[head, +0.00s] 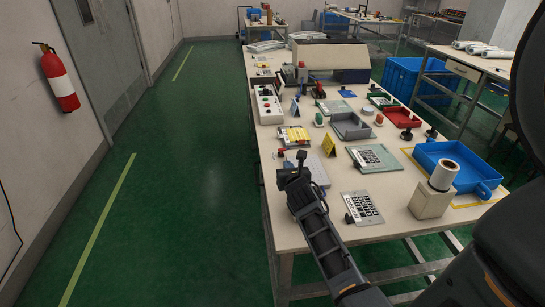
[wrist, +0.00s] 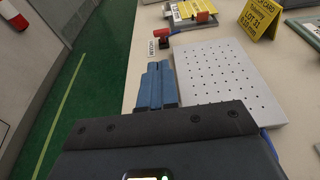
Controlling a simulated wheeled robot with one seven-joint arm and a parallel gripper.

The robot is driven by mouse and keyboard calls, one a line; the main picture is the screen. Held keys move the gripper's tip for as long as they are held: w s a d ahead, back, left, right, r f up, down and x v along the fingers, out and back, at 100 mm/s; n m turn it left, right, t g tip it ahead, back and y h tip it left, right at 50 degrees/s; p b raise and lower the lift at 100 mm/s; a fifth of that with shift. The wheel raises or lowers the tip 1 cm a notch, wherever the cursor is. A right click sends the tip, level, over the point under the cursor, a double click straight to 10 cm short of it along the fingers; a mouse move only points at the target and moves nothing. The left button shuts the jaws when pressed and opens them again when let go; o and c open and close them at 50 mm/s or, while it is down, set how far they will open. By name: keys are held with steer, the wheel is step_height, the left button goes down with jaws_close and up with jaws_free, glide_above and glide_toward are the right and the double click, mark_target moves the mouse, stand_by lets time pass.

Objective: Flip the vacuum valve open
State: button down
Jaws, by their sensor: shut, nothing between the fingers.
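The vacuum valve (wrist: 162,36), with a small red handle and dark body, sits near the table's left edge in the wrist view. A small label reading VACUUM (wrist: 153,48) is beside it. A white perforated plate (wrist: 225,80) lies to its right. My gripper (wrist: 158,64) is shut and empty, its two blue fingers together, tips pointing toward the label and valve. They look apart from the valve. In the head view my gripper (head: 301,158) hangs over the table's left edge, covering part of the perforated plate (head: 318,168). The handle's exact position is too small to tell.
A yellow sign (wrist: 260,18) and yellow cards on a red-ended holder (wrist: 192,12) stand beyond the plate. The green floor (head: 190,200) at left is clear.

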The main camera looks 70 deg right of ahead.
mark_target(281, 151)
stand_by(0.3)
steer(key=b+x, duration=0.1)
steer(key=x, duration=0.9)
steer(key=shift+b, duration=0.4)
steer(key=shift+w, duration=0.1)
